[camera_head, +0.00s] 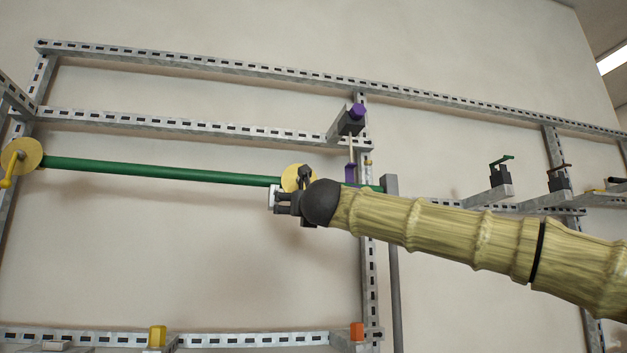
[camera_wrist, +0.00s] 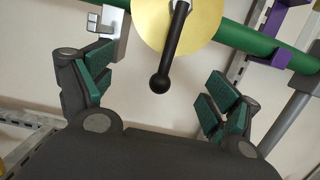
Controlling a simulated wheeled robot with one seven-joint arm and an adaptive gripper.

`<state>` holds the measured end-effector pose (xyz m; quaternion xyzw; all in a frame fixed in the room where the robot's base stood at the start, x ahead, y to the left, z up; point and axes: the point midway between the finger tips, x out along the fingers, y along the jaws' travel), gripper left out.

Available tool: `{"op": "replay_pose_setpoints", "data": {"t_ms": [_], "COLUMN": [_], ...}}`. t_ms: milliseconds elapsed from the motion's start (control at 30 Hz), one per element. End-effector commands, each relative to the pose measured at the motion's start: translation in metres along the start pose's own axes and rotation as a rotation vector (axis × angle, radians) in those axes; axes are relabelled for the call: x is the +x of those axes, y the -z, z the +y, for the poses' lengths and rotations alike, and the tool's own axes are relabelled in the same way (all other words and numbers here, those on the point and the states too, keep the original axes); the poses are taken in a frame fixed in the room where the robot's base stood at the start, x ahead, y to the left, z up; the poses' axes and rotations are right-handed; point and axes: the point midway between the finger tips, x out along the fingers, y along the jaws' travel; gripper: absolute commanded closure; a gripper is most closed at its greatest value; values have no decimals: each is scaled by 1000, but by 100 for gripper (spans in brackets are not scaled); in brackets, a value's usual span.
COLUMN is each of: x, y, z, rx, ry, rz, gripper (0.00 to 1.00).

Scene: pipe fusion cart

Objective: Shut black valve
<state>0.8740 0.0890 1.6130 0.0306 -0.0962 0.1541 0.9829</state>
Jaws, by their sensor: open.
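The black valve handle (camera_wrist: 165,62) shows in the wrist view as a bar ending in a black ball. It is mounted on a yellow disc (camera_wrist: 200,22) on a green pipe (camera_wrist: 255,48). The handle points down and slightly left in that view. My gripper (camera_wrist: 160,82) is open, with green-padded fingers on either side of the ball, apart from it. In the head view my gripper (camera_head: 290,192) is at the yellow disc (camera_head: 291,178) near the right end of the pipe (camera_head: 160,172). There it hides most of the handle.
A silver bracket (camera_wrist: 112,38) is close by the left finger. A purple clamp (camera_wrist: 272,25) and grey post (camera_wrist: 288,120) are at the right. The head view shows a yellow-handled valve (camera_head: 20,158) far left, a purple knob (camera_head: 357,111) and small valves (camera_head: 500,175) at right.

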Motion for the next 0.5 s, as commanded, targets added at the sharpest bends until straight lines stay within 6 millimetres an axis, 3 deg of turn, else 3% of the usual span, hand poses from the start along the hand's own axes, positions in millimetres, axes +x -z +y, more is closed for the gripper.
{"op": "replay_pose_setpoints", "data": {"t_ms": [233,500], "x": [-2,-20], "y": [0,-2], "z": [0,-1], "rx": [0,0], "ry": [0,1], "rz": [0,-1], "gripper": [11,11]}}
